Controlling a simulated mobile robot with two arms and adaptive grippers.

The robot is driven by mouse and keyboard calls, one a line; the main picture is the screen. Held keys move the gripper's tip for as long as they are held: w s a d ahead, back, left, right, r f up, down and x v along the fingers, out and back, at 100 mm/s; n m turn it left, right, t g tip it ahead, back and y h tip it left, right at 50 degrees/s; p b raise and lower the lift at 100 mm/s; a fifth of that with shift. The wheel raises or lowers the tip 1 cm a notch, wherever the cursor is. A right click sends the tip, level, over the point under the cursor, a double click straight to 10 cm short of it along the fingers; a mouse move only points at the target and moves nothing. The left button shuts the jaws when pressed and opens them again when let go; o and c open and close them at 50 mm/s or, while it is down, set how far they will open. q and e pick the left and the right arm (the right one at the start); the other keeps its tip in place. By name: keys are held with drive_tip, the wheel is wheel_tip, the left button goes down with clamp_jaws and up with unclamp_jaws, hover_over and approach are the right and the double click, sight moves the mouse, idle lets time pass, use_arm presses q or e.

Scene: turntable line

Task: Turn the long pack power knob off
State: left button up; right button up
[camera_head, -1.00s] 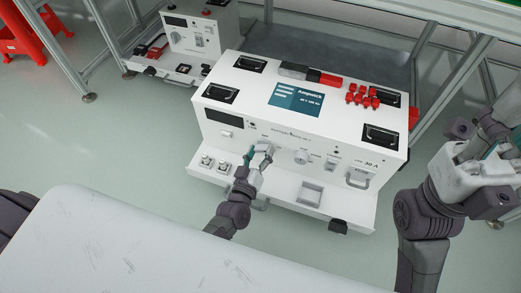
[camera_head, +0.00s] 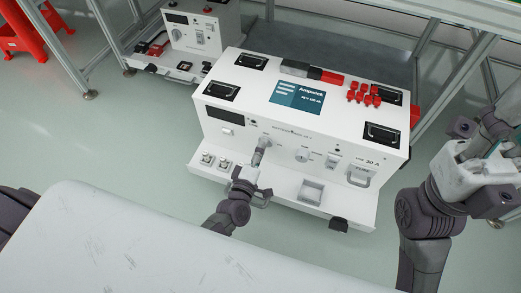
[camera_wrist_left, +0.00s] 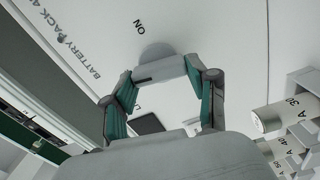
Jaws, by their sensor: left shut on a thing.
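The long pack is the big white box (camera_head: 300,115) with a blue label on top. Its power knob (camera_head: 266,142) is a grey knob on the front panel. My left gripper (camera_head: 258,158) is at the knob from the front. In the left wrist view, the gripper's teal fingers (camera_wrist_left: 165,82) are shut on the grey bar of the knob (camera_wrist_left: 158,68), one on each side. The word ON is printed above the knob, and another marking below it is mostly hidden by the gripper. My right gripper (camera_head: 495,150) is far right, away from the pack, its fingers unclear.
A shelf with sockets (camera_head: 225,163) juts out below the panel. A smaller unit (camera_head: 198,35) stands behind left. A white surface (camera_head: 130,245) fills the lower left.

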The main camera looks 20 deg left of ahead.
sight(265, 120)
use_arm(q)
drive_tip(key=shift+n, duration=0.9)
drive_tip(key=o, duration=1.2)
drive_tip(key=shift+c, duration=0.2)
drive_tip(key=shift+n, duration=0.3)
wheel_tip(265, 120, up, 10)
drive_tip(key=shift+w+r, duration=0.1)
drive_tip(key=shift+r, duration=0.05)
drive_tip(key=shift+f, duration=0.2)
